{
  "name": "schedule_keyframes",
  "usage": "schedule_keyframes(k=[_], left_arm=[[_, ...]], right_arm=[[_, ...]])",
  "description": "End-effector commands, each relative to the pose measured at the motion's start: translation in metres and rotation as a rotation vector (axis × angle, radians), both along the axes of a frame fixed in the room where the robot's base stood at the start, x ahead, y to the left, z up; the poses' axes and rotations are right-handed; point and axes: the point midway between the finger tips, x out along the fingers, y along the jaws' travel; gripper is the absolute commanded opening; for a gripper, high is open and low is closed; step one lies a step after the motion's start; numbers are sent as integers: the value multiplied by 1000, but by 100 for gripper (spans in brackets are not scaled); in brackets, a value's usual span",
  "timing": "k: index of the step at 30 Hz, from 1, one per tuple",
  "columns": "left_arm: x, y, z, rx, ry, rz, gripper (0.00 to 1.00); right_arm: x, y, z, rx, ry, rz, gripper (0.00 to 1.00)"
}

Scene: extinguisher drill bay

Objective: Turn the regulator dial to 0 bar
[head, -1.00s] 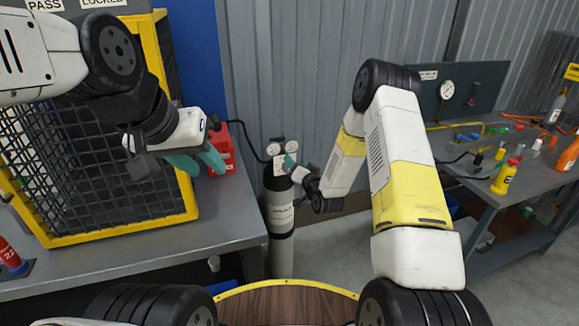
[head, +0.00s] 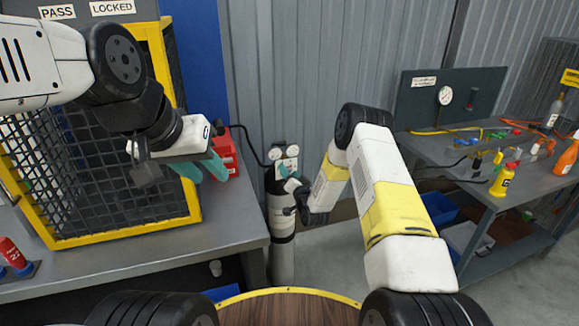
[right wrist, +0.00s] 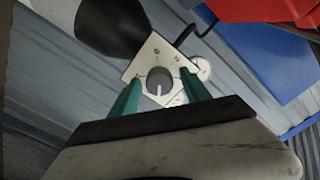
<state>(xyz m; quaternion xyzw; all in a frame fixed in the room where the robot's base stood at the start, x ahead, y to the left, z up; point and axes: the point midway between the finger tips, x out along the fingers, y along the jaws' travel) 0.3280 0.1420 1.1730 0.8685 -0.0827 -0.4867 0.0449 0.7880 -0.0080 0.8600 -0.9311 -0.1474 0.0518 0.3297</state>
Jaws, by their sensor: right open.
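The regulator with two round gauges (head: 281,150) sits on top of a dark-shouldered grey cylinder (head: 281,222) by the wall. In the right wrist view its pale square plate carries a round grey dial (right wrist: 159,80) with a white pointer mark. Small numerals stand around the dial; 0 and 2 seem readable at the top. My right gripper (head: 288,176) is open at the regulator. Its teal fingers (right wrist: 161,92) lie on either side of the dial; contact cannot be told. My left gripper (head: 205,172) is open and empty beside a red box, well away from the regulator.
The red box (head: 224,160) stands on the left bench (head: 225,238) beside a yellow-framed mesh cage (head: 110,236). A dark hose runs from the box to the regulator.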

Motion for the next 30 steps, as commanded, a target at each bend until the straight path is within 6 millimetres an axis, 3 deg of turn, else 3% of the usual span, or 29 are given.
schedule_keyframes(k=[6,15,30], left_arm=[[0,0,0,0,0,0,36],[0,0,0,0,0,0,36],[0,0,0,0,0,0,36]], right_arm=[[0,0,0,0,0,0,55],[0,0,0,0,0,0,0],[0,1,0,-127,-40,1,0]])
